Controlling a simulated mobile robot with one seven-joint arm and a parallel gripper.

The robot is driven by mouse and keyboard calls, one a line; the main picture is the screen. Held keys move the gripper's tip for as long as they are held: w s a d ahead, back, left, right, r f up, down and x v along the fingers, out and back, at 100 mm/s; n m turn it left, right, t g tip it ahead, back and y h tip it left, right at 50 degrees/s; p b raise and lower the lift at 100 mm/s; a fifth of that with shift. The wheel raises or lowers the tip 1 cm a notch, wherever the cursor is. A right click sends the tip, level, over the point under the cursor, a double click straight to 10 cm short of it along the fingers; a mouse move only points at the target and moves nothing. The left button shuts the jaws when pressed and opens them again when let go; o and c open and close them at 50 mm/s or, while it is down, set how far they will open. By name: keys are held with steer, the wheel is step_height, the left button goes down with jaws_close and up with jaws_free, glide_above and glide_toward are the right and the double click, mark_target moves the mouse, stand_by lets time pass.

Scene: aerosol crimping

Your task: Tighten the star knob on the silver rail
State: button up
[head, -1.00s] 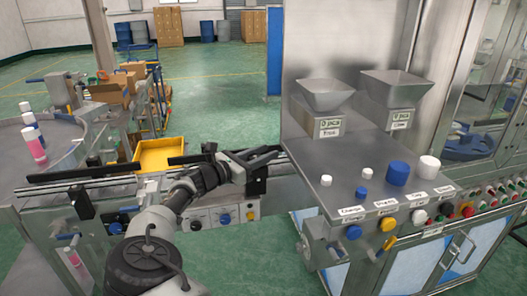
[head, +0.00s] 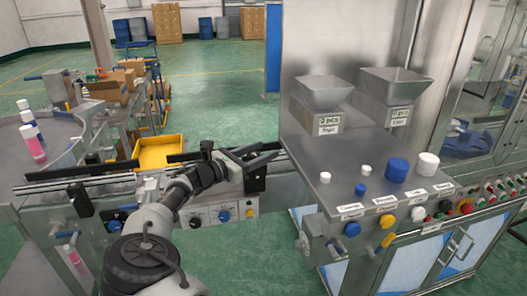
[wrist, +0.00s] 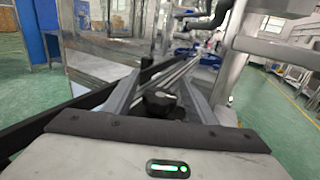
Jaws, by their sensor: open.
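My gripper (head: 262,154) is over the rail at the right end of the conveyor, beside the steel machine. In the wrist view my gripper (wrist: 158,93) is open, with one finger on each side of a dark knob (wrist: 160,103). Its star shape is too small to make out, and I cannot tell whether the fingers touch it. The silver rail (wrist: 180,72) runs away behind the knob. In the head view the silver rail (head: 72,184) runs along the conveyor's front, partly hidden by my arm.
A steel machine (head: 310,178) with hoppers, caps and knobs stands close on the right of my gripper. A yellow tray (head: 160,150) lies behind the conveyor. Pink-and-white bottles (head: 33,145) stand at the left.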

steer(key=v, duration=1.6)
steer(key=shift+s+a, duration=0.15)
steer(key=shift+a, duration=0.1)
